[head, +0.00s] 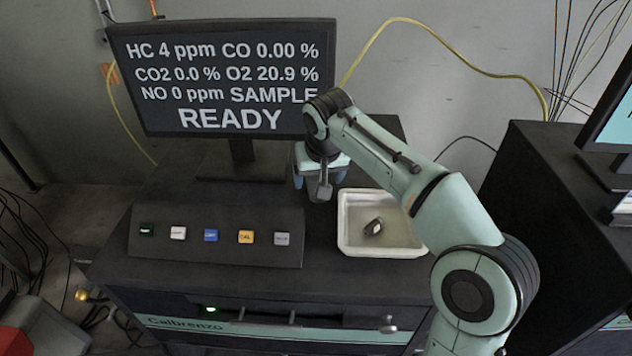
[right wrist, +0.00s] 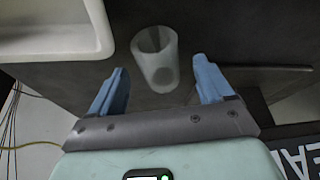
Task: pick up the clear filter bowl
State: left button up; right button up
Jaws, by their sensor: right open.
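The clear filter bowl (right wrist: 155,62) shows in the right wrist view as a translucent, open-topped cup on the dark cabinet top. My right gripper (head: 320,184) is open above the cabinet top, between the button panel and the white tray. In the right wrist view its two blue fingers (right wrist: 160,84) are spread, and the bowl appears between and beyond their tips. Nothing is held, and I cannot tell how far the fingers are from the bowl. My left gripper is not in view.
A white tray (head: 378,251) holding a small metal part (head: 374,227) stands right of the gripper. A sloped button panel (head: 215,255) lies to the left. A monitor (head: 222,80) stands behind. A dark cabinet (head: 560,230) stands at the right.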

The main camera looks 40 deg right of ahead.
jog(key=shift+x, duration=1.05)
jog(key=c, duration=1.2)
jog(key=shift+o, duration=0.2)
